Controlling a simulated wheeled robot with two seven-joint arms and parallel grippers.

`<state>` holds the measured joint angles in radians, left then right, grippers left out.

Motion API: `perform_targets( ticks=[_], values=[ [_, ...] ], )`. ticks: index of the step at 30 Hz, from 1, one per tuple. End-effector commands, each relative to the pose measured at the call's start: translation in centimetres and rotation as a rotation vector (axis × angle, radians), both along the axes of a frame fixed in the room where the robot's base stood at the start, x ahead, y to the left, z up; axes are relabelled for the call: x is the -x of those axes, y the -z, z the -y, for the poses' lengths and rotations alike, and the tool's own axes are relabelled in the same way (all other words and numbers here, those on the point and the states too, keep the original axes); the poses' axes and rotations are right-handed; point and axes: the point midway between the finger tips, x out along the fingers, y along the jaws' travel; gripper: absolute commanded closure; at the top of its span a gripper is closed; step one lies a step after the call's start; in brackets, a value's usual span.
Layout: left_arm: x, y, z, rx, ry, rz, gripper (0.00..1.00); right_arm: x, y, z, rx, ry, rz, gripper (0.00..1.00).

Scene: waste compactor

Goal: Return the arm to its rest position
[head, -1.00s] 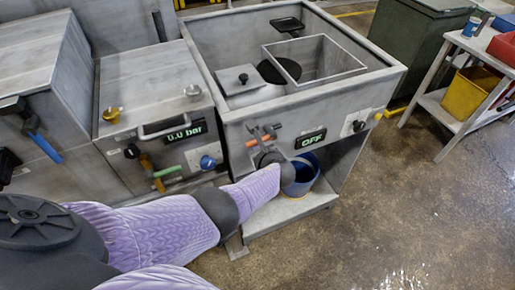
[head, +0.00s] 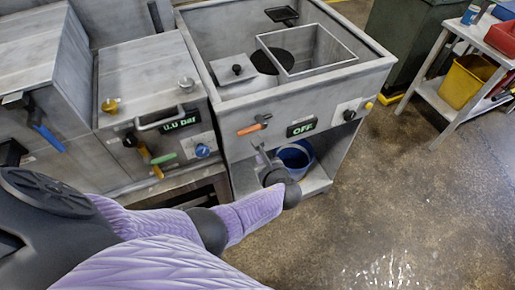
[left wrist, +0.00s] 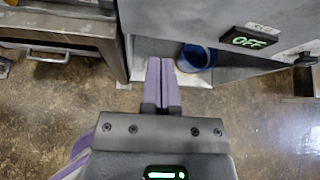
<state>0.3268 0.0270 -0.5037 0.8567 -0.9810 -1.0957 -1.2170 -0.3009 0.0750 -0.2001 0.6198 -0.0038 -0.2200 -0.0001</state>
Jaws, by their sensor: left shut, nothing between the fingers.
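My left arm comes in from the left in the head view, in a purple sleeve. Its gripper (head: 262,158) is in front of the metal compactor (head: 225,160), below the orange-handled lever (head: 254,126) and apart from it. In the left wrist view the gripper's two purple fingers (left wrist: 162,84) lie together, shut and empty. The blue bucket (head: 295,156) stands on the lower shelf just behind the gripper; it also shows in the left wrist view (left wrist: 193,58). My right gripper is not in view.
A display reading OFF (head: 302,126) and a black knob (head: 349,115) are on the compactor front. A cabinet with a bar readout (head: 181,122) stands to the left. A side table (head: 455,50) with a yellow bin (head: 464,88) is at right. The floor at right is clear.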

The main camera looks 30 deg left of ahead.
Motion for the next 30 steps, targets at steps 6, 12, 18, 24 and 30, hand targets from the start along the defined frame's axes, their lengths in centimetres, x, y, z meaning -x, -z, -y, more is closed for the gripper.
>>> perform_targets(
  ticks=[6, 12, 18, 24, 30],
  values=[
    [0.2, -0.1, 0.2, 0.000, 0.000, 0.000, 1.00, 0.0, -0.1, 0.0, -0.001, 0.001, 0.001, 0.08],
    [0.2, -0.1, 0.2, 0.000, 0.000, 0.000, 1.00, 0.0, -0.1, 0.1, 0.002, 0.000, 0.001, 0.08],
    [1.9, 3.6, 0.1, 0.090, -0.036, -0.018, 1.00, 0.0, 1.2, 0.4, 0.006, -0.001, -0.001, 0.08],
    [14.0, 20.3, 0.9, 0.625, -0.423, -0.046, 1.00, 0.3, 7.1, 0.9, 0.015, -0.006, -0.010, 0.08],
    [29.3, 32.2, 2.0, 1.065, -1.170, 0.097, 1.00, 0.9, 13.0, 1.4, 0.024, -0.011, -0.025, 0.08]
  ],
)
